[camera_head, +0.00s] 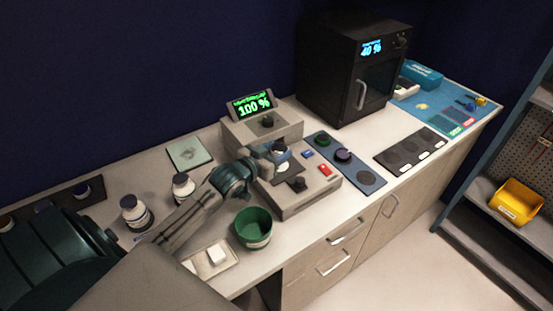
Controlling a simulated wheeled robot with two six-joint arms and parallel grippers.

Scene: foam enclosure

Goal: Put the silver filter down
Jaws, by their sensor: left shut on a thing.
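My left gripper (272,160) reaches in from the left to the front of the grey machine (262,130) with the green "100 %" screen. It is shut on a small silvery piece, which looks like the silver filter (279,147), just above the machine's dark plate (291,167). The fingers partly hide the piece, and I cannot tell whether it touches the machine. A blue-grey mat (365,178) right of the machine holds a green-rimmed disc (322,140) and a dark round piece (343,155). My right gripper is out of view.
A green bucket (253,228) stands below my left forearm. White-and-dark jars (133,212) and a small tray (217,258) are near the arm. A black oven (350,70) stands behind the mat. A dark panel with round spots (410,152) lies to the right.

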